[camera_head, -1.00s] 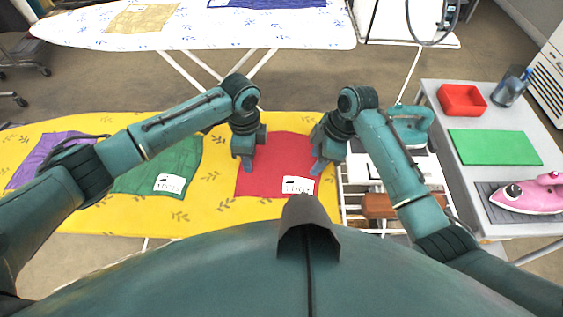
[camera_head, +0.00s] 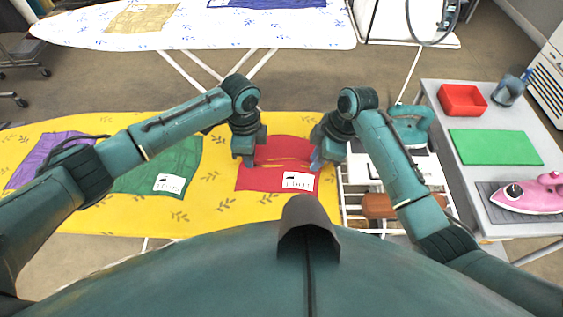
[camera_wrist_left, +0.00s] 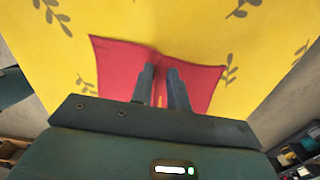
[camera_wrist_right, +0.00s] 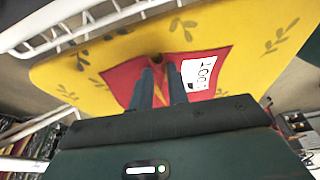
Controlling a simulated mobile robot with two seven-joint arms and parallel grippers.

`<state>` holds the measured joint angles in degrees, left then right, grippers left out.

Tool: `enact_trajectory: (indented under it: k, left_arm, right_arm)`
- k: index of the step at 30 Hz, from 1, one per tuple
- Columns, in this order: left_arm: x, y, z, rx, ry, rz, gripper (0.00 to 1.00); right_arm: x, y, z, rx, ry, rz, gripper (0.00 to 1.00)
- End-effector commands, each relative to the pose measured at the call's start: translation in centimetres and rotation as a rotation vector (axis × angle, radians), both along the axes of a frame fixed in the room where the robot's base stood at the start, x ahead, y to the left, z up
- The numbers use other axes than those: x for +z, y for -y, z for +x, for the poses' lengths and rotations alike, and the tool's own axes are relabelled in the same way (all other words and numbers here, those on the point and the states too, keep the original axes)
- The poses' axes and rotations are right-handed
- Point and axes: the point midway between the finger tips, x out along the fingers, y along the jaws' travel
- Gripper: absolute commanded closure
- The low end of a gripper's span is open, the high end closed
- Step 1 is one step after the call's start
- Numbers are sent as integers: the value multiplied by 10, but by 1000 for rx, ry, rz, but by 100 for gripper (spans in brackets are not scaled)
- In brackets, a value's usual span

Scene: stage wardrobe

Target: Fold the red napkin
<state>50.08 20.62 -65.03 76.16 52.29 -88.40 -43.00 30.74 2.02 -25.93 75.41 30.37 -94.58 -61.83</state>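The red napkin (camera_head: 270,178) lies on the yellow leaf-patterned ironing board (camera_head: 225,195), with a white printed label (camera_head: 298,181) at its near right corner. A raised crease runs across its middle between my grippers. My left gripper (camera_head: 248,163) is at its left edge, and my right gripper (camera_head: 317,163) is at its right edge. In the left wrist view the red cloth (camera_wrist_left: 115,60) bunches between the close fingers (camera_wrist_left: 161,75). In the right wrist view the cloth (camera_wrist_right: 125,78) also puckers up at the fingertips (camera_wrist_right: 161,72). Both look shut on the napkin's edges.
A green cloth (camera_head: 185,160) and a purple cloth (camera_head: 50,150) lie left on the board.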

Motion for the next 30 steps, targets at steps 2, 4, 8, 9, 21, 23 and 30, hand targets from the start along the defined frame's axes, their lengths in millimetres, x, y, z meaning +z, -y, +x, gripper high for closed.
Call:
enact_trajectory:
  k: [2, 4, 8, 9, 21, 23, 30]
  left_arm:
    - [-1, 0, 0, 0, -2, 1, 88]
    - [-1, 0, 0, 0, -2, 1, 90]
    - [-1, 0, 0, 0, -2, 1, 96]
    - [-1, 0, 0, 0, -2, 1, 97]
    - [-1, -1, 0, 0, -2, 2, 100]
    - [-1, -1, 0, 0, -2, 2, 100]
    - [8, -1, 0, 1, -1, 2, 100]
  right_arm:
    - [-1, 0, 0, -1, -1, -2, 88]
    - [-1, 1, 0, -1, -1, -2, 90]
    - [-1, 1, 0, -1, -1, -2, 96]
    - [-1, 1, 0, -1, -1, -2, 97]
    - [-1, 1, -1, 0, -2, -2, 100]
    - [-1, 1, -1, 0, -2, -3, 100]
    - [8, 1, 0, 0, -2, -2, 100]
